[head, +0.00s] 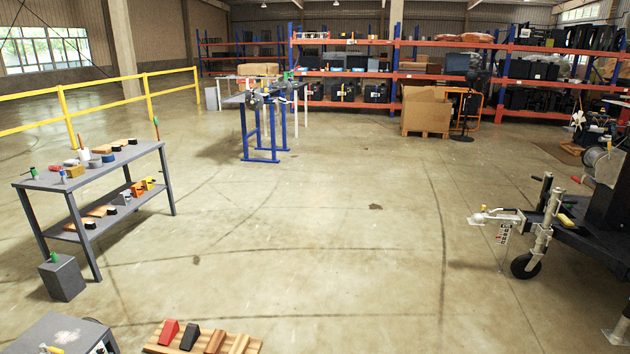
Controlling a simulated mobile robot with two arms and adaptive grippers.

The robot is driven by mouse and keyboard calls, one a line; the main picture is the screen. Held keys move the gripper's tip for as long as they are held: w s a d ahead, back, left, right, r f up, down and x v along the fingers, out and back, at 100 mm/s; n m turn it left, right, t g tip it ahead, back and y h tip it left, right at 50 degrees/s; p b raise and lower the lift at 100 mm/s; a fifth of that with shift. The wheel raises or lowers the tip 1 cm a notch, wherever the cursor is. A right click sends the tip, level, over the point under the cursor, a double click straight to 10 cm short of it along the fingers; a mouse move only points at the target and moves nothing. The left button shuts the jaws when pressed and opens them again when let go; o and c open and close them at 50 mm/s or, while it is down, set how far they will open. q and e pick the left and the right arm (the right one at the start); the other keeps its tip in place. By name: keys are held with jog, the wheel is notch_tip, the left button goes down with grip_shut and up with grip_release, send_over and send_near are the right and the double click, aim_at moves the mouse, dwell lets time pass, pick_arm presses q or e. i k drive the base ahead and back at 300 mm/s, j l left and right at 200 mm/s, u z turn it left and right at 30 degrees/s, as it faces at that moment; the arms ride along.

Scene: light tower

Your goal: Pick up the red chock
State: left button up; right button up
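The red chock (168,332) is a wedge standing on a slatted wooden pallet (153,349) at the bottom edge of the head view, left of the middle. It is leftmost in a row of wedges. A black chock (190,338) is just to its right, then a brown one (215,342) and a lighter wooden one (239,344). The lower part of the pallet is cut off by the picture edge. Neither of my grippers shows in this view.
A grey two-level table (150,145) with tools stands at left, a grey box (62,278) by its leg. A grey-topped unit (62,334) is left of the pallet. A trailer with a jockey wheel (526,265) stands at right. The middle floor is clear.

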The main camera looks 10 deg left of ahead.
aim_at(171, 329)
jog(key=i+j+u, duration=0.1)
jog(key=i+u, duration=0.35)
jog(key=i, duration=0.35)
jog(key=i+l+u, duration=0.2)
jog(key=i+u, duration=0.3)
jog(key=i, duration=0.3)
